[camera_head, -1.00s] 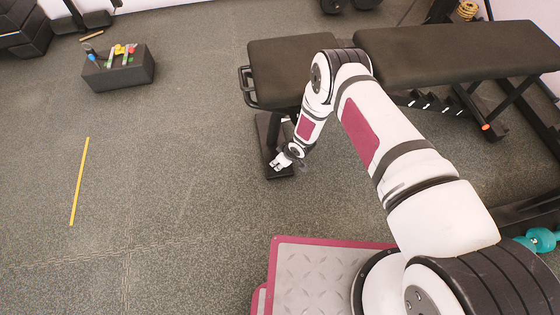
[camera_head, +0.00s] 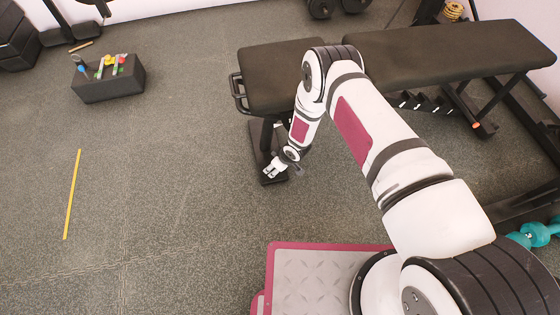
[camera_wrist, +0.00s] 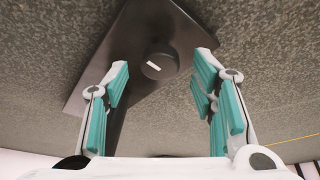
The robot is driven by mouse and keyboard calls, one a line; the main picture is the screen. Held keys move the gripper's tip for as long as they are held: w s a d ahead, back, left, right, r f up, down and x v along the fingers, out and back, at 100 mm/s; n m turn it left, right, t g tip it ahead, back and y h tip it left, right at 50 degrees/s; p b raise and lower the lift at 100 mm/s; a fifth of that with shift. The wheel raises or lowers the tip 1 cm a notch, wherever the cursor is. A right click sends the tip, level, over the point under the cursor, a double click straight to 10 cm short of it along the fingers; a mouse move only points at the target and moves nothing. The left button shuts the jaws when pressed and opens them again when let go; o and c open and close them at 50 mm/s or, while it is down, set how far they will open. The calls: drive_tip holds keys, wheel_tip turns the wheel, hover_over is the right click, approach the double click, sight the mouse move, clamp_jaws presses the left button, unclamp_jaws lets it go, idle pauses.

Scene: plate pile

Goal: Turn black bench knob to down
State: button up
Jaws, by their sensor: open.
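The black bench knob (camera_wrist: 160,62) is a round dark knob with a short white mark on its face. It sits on a dark flat plate (camera_wrist: 120,70), which also shows in the head view as the foot plate (camera_head: 257,142) under the near end of the bench. My gripper (camera_head: 271,172) is low over the front end of that plate and hides the knob in the head view. In the wrist view my gripper (camera_wrist: 160,90) is open, with teal-padded fingers on the left and right. The knob lies ahead between them, apparently untouched.
The padded bench (camera_head: 450,55) stands behind my arm, with a side handle (camera_head: 238,92). A dark box (camera_head: 108,80) with small coloured items is at the far left. A grey step platform (camera_head: 310,285) is in front.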

drive_tip(key=v, duration=1)
drive_tip(key=shift+r, duration=0.25)
drive_tip(key=shift+s+d, duration=0.1)
